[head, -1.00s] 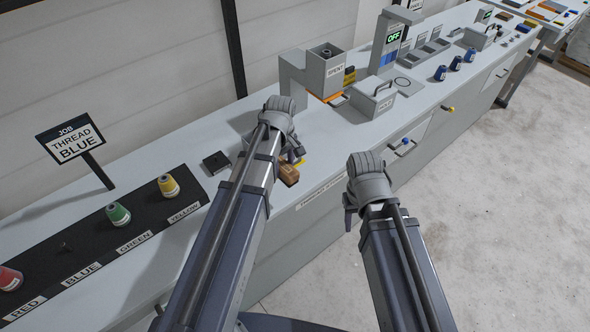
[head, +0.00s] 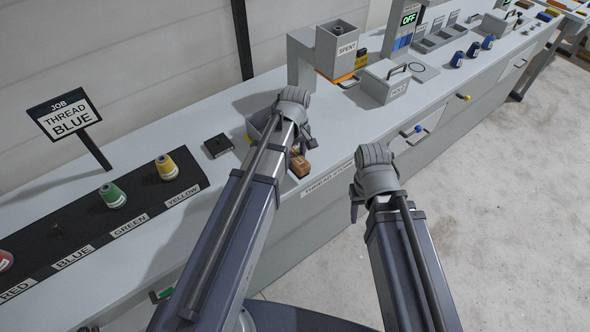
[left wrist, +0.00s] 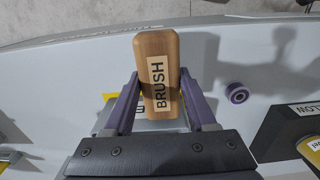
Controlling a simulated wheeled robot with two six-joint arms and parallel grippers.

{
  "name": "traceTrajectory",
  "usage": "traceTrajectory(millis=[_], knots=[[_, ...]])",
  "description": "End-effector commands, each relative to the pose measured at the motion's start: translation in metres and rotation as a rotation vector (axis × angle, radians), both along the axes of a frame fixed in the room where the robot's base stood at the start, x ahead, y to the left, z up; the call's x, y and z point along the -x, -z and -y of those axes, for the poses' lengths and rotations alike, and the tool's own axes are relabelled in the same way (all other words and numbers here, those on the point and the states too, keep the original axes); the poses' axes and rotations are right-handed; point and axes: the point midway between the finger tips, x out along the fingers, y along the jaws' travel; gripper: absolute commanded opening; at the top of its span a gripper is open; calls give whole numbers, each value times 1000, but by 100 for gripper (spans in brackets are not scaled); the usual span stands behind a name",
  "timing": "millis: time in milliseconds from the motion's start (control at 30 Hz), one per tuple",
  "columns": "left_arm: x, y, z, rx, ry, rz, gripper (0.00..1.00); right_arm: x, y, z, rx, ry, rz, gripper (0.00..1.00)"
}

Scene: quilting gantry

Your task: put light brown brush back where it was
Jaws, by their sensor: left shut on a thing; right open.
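The light brown brush (left wrist: 158,50), a wooden block labelled BRUSH, is between the two purple fingers of my left gripper (left wrist: 160,95) in the left wrist view. The fingers are shut on its sides. In the head view the brush (head: 299,166) shows partly behind my left gripper (head: 297,140), near the front edge of the bench. Whether it touches the bench is hard to tell. My right gripper (head: 362,192) is open and empty, in front of the bench, over the floor side.
The bench (head: 170,130) carries a thread rack (head: 45,250) with red, green and yellow spools; its blue place is empty. A SPENT box (head: 342,50) and a HOLD box (head: 385,82) stand further right. A small purple spool-like piece (left wrist: 237,92) lies beside the brush.

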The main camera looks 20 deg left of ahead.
Motion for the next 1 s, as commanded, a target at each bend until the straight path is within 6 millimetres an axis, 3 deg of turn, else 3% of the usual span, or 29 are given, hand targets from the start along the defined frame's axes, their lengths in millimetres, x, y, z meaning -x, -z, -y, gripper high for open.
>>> traceTrajectory(millis=[167,433,867,900,1000], knots=[[0,6,0,0,0,0,12,0,6,0,0,0,0,50],[0,37,0,0,0,0,12,0,37,0,0,1,0,50],[0,40,0,0,0,0,12,0,40,0,0,1,0,50],[0,39,0,0,0,0,59,0,39,0,0,1,0,50],[0,39,0,0,0,0,70,0,39,0,0,1,0,50]])
